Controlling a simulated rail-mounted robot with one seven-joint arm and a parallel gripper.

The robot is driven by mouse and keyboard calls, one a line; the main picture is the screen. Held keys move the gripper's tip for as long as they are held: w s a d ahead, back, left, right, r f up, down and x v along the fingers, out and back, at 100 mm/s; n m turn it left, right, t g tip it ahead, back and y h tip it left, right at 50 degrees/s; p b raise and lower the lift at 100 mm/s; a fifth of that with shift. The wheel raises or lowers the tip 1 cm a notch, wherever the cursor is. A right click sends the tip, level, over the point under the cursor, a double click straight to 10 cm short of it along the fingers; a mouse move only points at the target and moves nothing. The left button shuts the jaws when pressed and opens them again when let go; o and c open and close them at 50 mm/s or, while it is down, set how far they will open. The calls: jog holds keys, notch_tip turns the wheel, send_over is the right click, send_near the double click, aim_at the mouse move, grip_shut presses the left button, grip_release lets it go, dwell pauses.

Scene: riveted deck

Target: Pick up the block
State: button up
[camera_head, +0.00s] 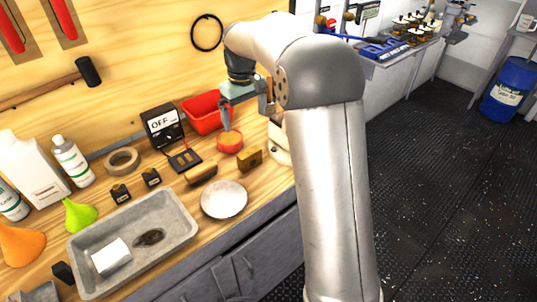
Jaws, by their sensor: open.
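A small brown-yellow block (249,159) sits on the wooden workbench, right of centre, near the bench's front edge and beside my arm. It may be the task's block; a dark block (64,272) also lies at the lower left, by the grey tray. My gripper (247,117) hangs from the wrist above the back right of the bench, above and behind the brown-yellow block and apart from it. It is open, with nothing seen between its fingers. My arm hides part of the bench to the right.
An orange-red round item (230,142) stands just behind the brown-yellow block. The grey tray (187,222) fills the front left.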

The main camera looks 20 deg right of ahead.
aim_at(249, 151)
notch_tip(249, 151, down, 11)
jog(key=shift+a+r+p, duration=0.1)
jog(key=shift+r+p, duration=0.05)
jog(key=shift+p, duration=0.4)
jog(key=shift+s+d+f+p, duration=0.1)
jog(key=shift+s+f+p, duration=0.1)
jog(key=shift+f, duration=0.7)
jog(key=shift+s+d+f+p, duration=0.15)
jog(key=shift+f+p, duration=0.1)
jog(key=shift+f, duration=0.65)
jog(key=shift+s+d+f+p, duration=0.1)
jog(key=shift+f+p, duration=0.1)
jog(key=shift+f, duration=0.7)
jog(key=shift+c, duration=0.4)
jog(key=shift+w, duration=0.1)
jog(key=c, duration=1.3)
jog(key=shift+r, duration=0.1)
